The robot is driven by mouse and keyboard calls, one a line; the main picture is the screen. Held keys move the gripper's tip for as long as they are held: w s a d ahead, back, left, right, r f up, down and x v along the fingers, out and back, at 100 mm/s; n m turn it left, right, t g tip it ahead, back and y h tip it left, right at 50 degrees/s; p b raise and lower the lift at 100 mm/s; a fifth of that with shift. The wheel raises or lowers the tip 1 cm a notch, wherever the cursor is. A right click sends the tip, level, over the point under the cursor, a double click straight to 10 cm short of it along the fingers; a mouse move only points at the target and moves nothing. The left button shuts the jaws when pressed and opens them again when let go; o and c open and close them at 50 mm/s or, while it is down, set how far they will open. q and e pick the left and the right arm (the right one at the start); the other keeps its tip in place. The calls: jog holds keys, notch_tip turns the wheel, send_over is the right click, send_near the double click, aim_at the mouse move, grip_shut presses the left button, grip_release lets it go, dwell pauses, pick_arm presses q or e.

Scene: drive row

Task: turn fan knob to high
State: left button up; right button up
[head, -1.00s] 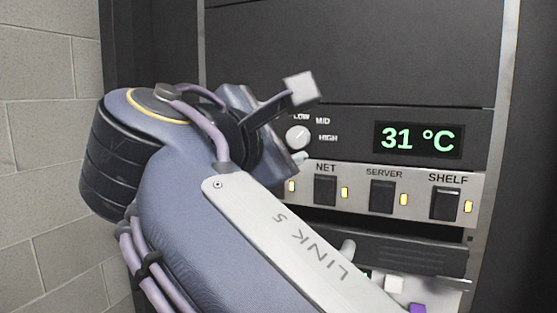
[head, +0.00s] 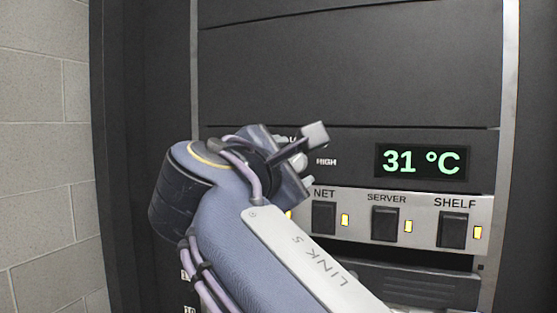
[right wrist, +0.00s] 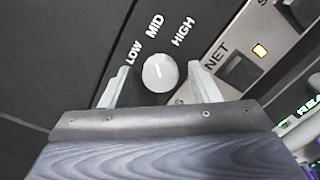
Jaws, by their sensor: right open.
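The round white fan knob (right wrist: 160,72) sits on the dark panel, with the labels LOW, MID and HIGH around its upper side in the right wrist view. Its thin mark looks tilted up and left there, on the LOW to MID side; the exact setting is hard to read. My right gripper (right wrist: 160,84) is open, with one pale finger on each side of the knob and a visible gap to each. In the head view my right gripper (head: 311,157) is in front of the knob and largely hides it. My left gripper is not in view.
A green display (head: 421,162) reads 31 °C right of the knob. Below is a pale strip with NET (head: 324,217), SERVER (head: 385,225) and SHELF (head: 453,229) switches and lit yellow lamps. A block wall (head: 45,160) stands left of the rack.

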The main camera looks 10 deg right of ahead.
jog(key=c, duration=1)
jog(key=shift+f, duration=0.1)
jog(key=m+b, duration=0.5)
jog(key=m, duration=0.3)
jog(key=shift+m, duration=0.3)
